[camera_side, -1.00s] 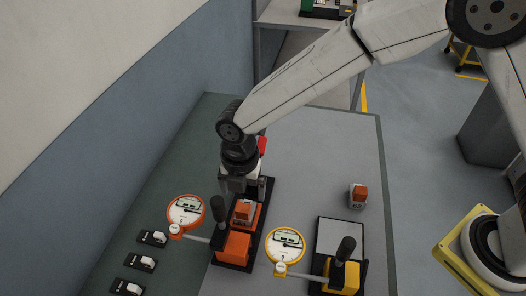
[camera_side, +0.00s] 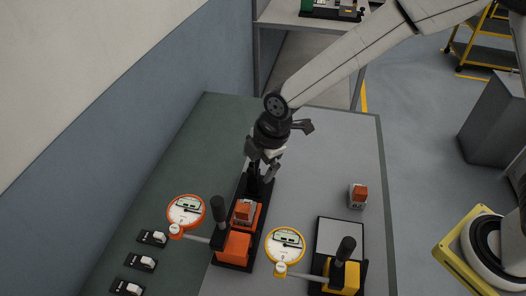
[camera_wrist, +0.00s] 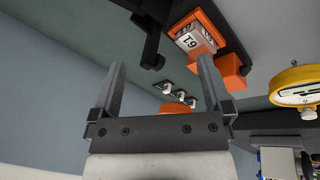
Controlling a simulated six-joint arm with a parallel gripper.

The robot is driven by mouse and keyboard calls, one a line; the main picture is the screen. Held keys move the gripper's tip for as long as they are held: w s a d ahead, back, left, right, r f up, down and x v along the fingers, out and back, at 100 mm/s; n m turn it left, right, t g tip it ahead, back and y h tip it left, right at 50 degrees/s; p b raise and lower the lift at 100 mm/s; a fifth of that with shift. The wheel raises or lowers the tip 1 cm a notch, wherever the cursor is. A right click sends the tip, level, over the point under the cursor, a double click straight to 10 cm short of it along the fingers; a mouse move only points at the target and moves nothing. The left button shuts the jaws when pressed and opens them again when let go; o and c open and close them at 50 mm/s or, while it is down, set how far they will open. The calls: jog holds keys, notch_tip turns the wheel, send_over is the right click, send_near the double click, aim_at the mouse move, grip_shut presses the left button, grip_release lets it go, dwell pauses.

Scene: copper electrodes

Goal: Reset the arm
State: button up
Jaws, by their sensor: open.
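My gripper (camera_side: 260,166) is open and empty, tilted above the far end of the orange fixture (camera_side: 232,246) in the side view. An orange-and-grey block (camera_side: 244,211) sits in that fixture, clear of my fingers. In the wrist view, my two fingers (camera_wrist: 158,78) are spread wide with nothing between them. The block in the fixture shows there with a "61" label (camera_wrist: 190,40), beyond the right finger. A second orange-and-grey block (camera_side: 358,196) stands alone on the table at the right.
A dial with an orange rim (camera_side: 186,211) and one with a yellow rim (camera_side: 285,244) stand near the fixtures. The yellow fixture (camera_side: 342,275) has an upright black handle. Several switches (camera_side: 141,262) lie at the left.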

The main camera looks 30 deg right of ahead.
jog(key=s+d+r+m+h, duration=0.1)
jog(key=s+d+m, duration=0.5)
jog(key=d+m, duration=0.3)
jog(key=s+d+r+m+h, duration=0.1)
jog(key=s+d+m, duration=0.6)
jog(key=d+m, duration=0.3)
jog(key=d, duration=0.3)
jog(key=shift+s+d+r, duration=0.3)
jog(key=shift+r, duration=0.1)
